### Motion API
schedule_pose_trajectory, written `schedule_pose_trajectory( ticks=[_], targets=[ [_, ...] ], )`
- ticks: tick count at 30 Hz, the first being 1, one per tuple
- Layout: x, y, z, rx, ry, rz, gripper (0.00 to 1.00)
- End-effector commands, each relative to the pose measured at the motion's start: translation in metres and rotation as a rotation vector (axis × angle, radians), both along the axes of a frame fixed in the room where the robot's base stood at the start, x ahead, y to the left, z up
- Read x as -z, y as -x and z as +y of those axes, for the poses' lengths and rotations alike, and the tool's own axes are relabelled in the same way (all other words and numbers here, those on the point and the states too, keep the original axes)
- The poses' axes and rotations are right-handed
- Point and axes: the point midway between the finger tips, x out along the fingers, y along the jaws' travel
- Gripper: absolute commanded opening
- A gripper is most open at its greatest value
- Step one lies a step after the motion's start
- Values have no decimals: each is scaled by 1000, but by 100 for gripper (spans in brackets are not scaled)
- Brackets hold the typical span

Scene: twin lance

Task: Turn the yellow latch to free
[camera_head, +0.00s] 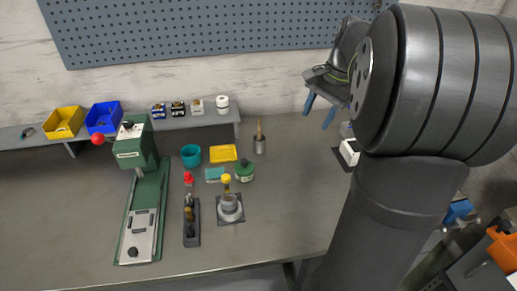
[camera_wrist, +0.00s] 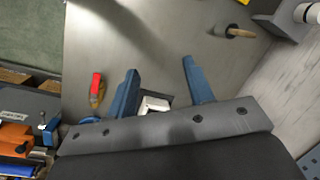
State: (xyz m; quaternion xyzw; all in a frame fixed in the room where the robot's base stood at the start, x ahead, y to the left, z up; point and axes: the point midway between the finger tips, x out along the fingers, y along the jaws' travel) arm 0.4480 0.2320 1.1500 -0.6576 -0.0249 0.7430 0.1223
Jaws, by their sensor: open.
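A yellow-topped upright piece (camera_head: 226,180) stands at a round grey fixture on a dark square base (camera_head: 230,207), right of the bench's middle. The yellow part looks like the latch, but it is too small to tell how it is turned. A red-topped piece (camera_head: 188,179) stands to its left by a dark narrow holder (camera_head: 192,232). My gripper (camera_head: 318,118) is open and empty, raised to the right and well apart from the fixture. Its two blue fingers also show in the wrist view (camera_wrist: 160,65), spread apart. The yellow-topped piece does not show in the wrist view.
A green press (camera_head: 148,205) stands left on the bench. A white block (camera_head: 349,152) lies right.

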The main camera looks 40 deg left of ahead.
Motion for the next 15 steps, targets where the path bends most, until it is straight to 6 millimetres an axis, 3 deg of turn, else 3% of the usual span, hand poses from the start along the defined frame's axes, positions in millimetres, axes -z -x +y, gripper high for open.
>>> schedule_pose_trajectory(
  ticks=[1, 6, 10, 15],
  targets=[
    [3, 8, 28, -33, 12, 37, 48],
    [7, 46, 106, -105, 74, 157, 48],
    [10, 75, 149, -146, 127, 222, 48],
    [12, 98, 176, -173, 170, 262, 48]
  ],
)
